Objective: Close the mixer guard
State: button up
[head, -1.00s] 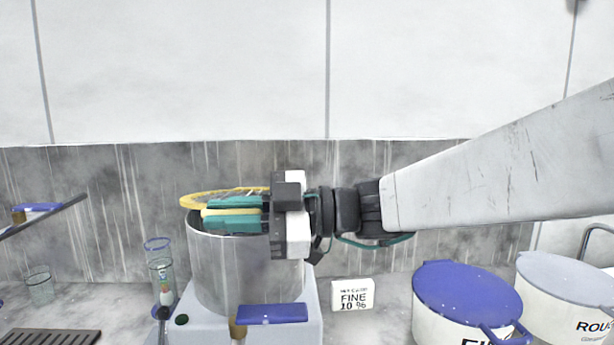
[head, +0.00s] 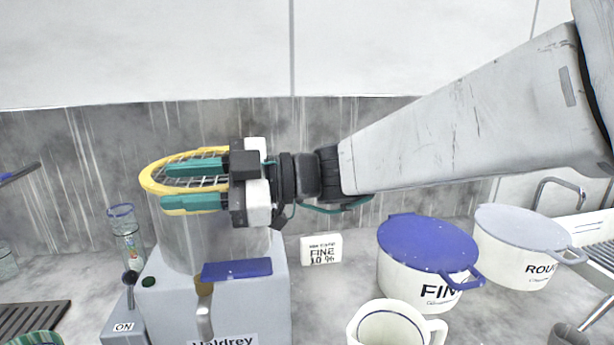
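The mixer guard (head: 148,181) is a yellow ring with a wire mesh. It lies over the mouth of the grey metal mixer bowl (head: 190,240), partly hidden by my gripper. I cannot tell whether its ring rests on the bowl rim all the way round. The bowl stands on the grey mixer base (head: 240,305). My gripper (head: 180,186) reaches in from the right at the height of the guard. Its two teal fingers are apart, with mesh showing in the gap between them, and the nearer finger overlaps the near ring edge.
A blue-lidded FINE pot (head: 405,275), a grey-lidded ROUGH pot (head: 515,260) and a white mug (head: 385,325) stand to the right. A small FINE sign (head: 321,249) stands behind. A glass cylinder (head: 122,230) and a dark grate (head: 30,322) are at left.

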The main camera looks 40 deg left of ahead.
jog(key=v, duration=0.7)
jog(key=shift+w+d, duration=0.25)
jog(key=shift+w, duration=0.05)
jog(key=w+d+f+m+t+h, duration=0.3)
jog(key=d+m, duration=0.5)
jog(key=d, duration=0.7)
jog(key=w+d+f+m+t+h, duration=0.1)
jog(key=w+d+f+m+t, duration=0.2)
jog(key=d+m+t, duration=0.8)
jog(key=s+d+f+m+h, duration=0.2)
jog(key=d+m, duration=0.3)
jog(key=d, duration=0.6)
jog(key=s+d+f+m+h, duration=0.2)
jog(key=d+f+m+h, duration=0.1)
jog(key=d, duration=0.8)
jog(key=s+d+f+m+h, duration=0.2)
jog(key=d+m, duration=0.5)
jog(key=d, duration=0.4)
notch_tip(320, 180, down, 2)
jog(key=shift+s+f+t+h, duration=0.1)
jog(key=shift+s+t+h, duration=0.05)
jog(key=shift+t+h, duration=0.3)
